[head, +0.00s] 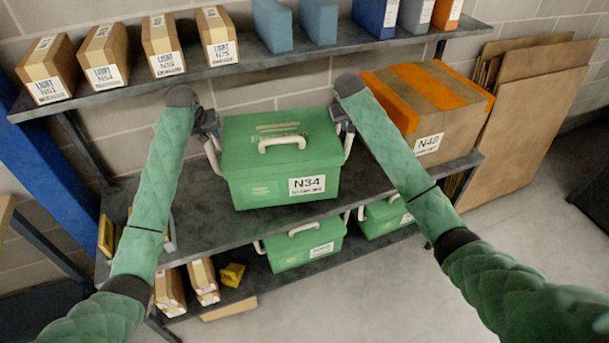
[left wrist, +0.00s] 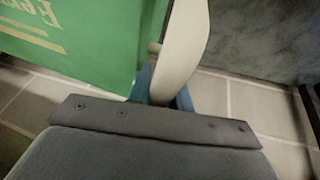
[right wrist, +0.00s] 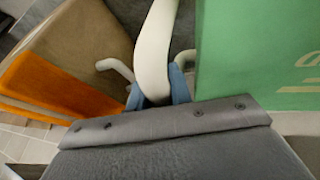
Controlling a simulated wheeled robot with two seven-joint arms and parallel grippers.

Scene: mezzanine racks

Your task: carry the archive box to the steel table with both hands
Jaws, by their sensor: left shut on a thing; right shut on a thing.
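The green archive box (head: 260,188), labelled N34, is on the middle shelf (head: 180,230), with a white handle on its lid and one at each side. I cannot tell whether its base touches the shelf. My left gripper (head: 210,135) is shut on the box's left side handle; the left wrist view shows the white handle (left wrist: 182,55) between its blue fingers. My right gripper (head: 340,125) is shut on the right side handle; the right wrist view shows that white handle (right wrist: 153,60) between its fingers. The steel table is not in view.
A cardboard box with orange tape (head: 440,105), labelled N48, stands right of the archive box. An upper shelf (head: 260,62) with cartons and binders hangs above. Other green boxes (head: 305,248) sit on the shelf below. Flat cardboard (head: 530,120) leans at right; floor in front is clear.

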